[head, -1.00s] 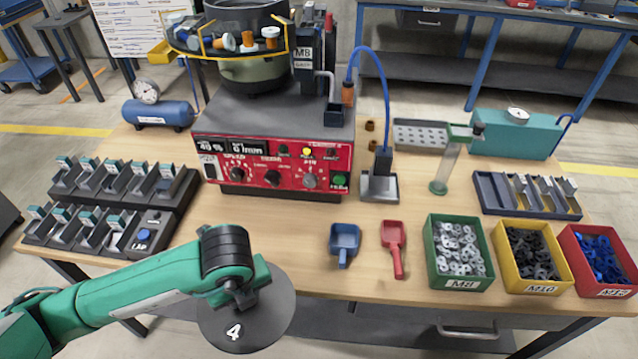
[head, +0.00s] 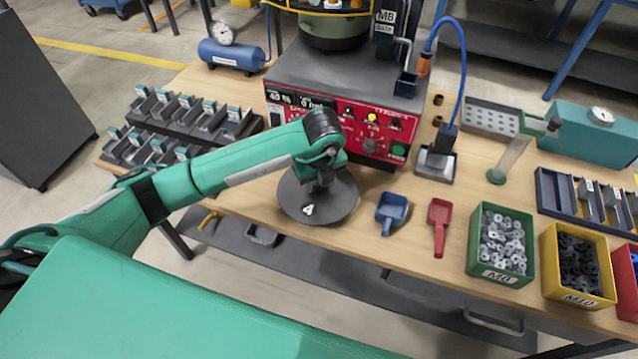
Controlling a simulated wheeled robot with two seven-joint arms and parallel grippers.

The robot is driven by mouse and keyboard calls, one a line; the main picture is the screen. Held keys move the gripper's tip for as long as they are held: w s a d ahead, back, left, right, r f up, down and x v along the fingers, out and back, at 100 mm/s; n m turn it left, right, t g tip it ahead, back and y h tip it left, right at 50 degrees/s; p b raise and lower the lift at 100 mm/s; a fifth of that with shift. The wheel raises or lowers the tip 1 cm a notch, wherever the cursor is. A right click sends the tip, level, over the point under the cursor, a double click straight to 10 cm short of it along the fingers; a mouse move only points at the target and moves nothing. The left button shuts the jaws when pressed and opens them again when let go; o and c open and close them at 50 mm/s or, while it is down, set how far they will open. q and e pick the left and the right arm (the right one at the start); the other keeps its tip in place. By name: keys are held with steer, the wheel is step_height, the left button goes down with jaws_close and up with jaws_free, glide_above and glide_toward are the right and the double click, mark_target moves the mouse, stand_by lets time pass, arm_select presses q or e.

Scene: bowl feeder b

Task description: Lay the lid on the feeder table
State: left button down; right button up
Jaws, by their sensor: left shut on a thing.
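The lid (head: 336,208) is a dark grey round disc with a white 4 on it. My left gripper (head: 322,183) is shut on the lid from above. The lid is over the front part of the wooden feeder table (head: 270,212), in front of the red control box; I cannot tell whether it touches the tabletop. The gripper fingertips are mostly hidden by the wrist. My right gripper is not in view.
The red feeder control box (head: 340,115) stands just behind the lid. A blue scoop (head: 391,210) and a red scoop (head: 438,222) lie to its right, then a green bin (head: 482,240) and a yellow bin (head: 550,262). Several dark part holders (head: 195,122) stand at the left.

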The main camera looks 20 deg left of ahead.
mark_target(319, 187)
arm_select(q)
steer(key=shift+w, duration=0.35)
step_height(319, 187, down, 3)
steer(key=shift+f+p, duration=0.1)
steer(key=shift+p, duration=0.45)
steer(key=shift+f, duration=0.25)
steer(key=c, duration=1.3)
jaws_free()
steer(key=shift+o, duration=1.2)
steer(key=shift+r, duration=0.25)
steer(key=r, duration=0.2)
steer(key=r+b, duration=0.1)
steer(key=r, duration=0.1)
steer(key=shift+s+d+r, duration=0.1)
steer(key=shift+s+d, duration=0.1)
steer(key=shift+d, duration=0.1)
steer(key=r, duration=0.4)
steer(key=r+b, duration=0.1)
steer(key=r, duration=0.1)
steer(key=shift+s+d, duration=0.3)
steer(key=shift+s, duration=0.05)
steer(key=shift+s+r, duration=0.1)
steer(key=shift+r, duration=0.65)
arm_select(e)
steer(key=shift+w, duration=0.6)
